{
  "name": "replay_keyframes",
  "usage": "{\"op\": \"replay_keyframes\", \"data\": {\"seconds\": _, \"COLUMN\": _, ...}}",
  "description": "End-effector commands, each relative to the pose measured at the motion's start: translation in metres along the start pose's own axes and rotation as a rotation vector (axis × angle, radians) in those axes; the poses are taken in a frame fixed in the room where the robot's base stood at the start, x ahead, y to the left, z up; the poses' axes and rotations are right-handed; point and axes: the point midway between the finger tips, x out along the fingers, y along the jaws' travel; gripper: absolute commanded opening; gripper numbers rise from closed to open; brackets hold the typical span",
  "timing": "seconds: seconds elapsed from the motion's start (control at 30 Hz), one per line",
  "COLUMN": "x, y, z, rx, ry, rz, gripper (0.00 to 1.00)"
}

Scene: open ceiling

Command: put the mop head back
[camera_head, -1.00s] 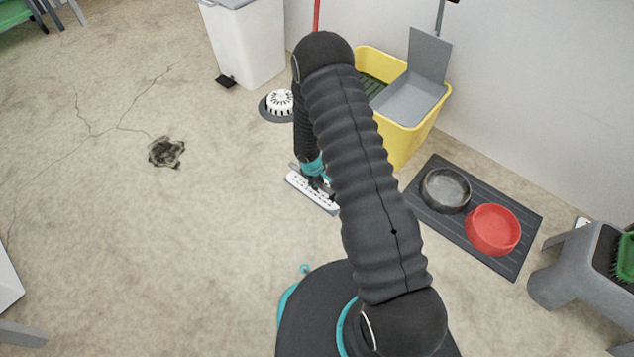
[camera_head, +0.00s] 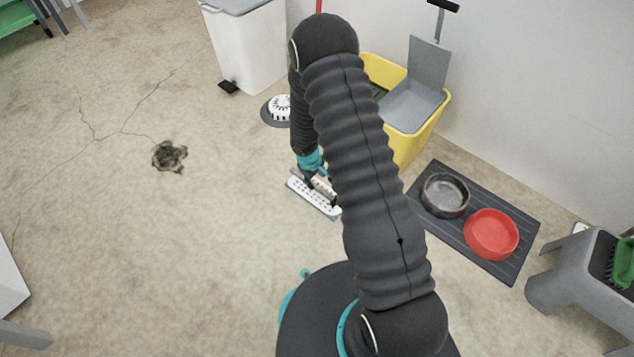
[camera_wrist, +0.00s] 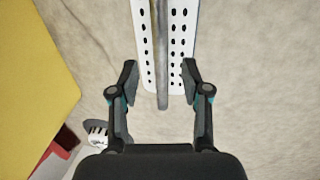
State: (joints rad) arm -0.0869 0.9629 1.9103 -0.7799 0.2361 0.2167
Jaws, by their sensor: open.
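A flat white perforated plate with a grey bar along its middle, which looks like the mop head (camera_head: 312,202), lies on the floor near the yellow bucket. In the wrist view its white panels (camera_wrist: 176,62) enter from the top, and the grey bar (camera_wrist: 162,100) reaches between my fingers. My gripper (camera_head: 318,186) is above the plate in the head view, partly hidden by my arm. In the wrist view my gripper (camera_wrist: 160,72) is open, one finger on each side of the bar, with gaps on both sides. The exact height gap cannot be told.
The yellow bucket (camera_head: 434,122) with a grey wringer (camera_head: 412,104) stands behind my arm. A round white piece on a dark disc (camera_head: 279,108) lies beside it. A mat (camera_head: 478,257) holds two bowls; a grey stool (camera_head: 571,268) stands right. The left floor is mostly clear.

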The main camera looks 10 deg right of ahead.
Motion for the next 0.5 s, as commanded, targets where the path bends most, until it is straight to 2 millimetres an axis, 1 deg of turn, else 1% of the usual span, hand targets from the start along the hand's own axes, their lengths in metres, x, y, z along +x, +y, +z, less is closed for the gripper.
{"op": "replay_keyframes", "data": {"seconds": 0.03, "x": -0.014, "y": 0.001, "z": -0.001, "rx": 0.001, "ry": 0.003, "rz": 0.001, "gripper": 0.47}}
{"op": "replay_keyframes", "data": {"seconds": 0.1, "x": -0.025, "y": 0.001, "z": -0.001, "rx": 0.0, "ry": 0.003, "rz": 0.001, "gripper": 0.47}}
{"op": "replay_keyframes", "data": {"seconds": 0.2, "x": -0.037, "y": 0.0, "z": 0.0, "rx": 0.0, "ry": 0.001, "rz": 0.0, "gripper": 0.47}}
{"op": "replay_keyframes", "data": {"seconds": 0.4, "x": -0.052, "y": 0.001, "z": -0.001, "rx": 0.003, "ry": 0.002, "rz": 0.002, "gripper": 0.47}}
{"op": "replay_keyframes", "data": {"seconds": 0.47, "x": -0.061, "y": 0.004, "z": -0.001, "rx": 0.011, "ry": 0.007, "rz": 0.007, "gripper": 0.47}}
{"op": "replay_keyframes", "data": {"seconds": 0.5, "x": -0.07, "y": 0.007, "z": -0.001, "rx": 0.02, "ry": 0.01, "rz": 0.012, "gripper": 0.47}}
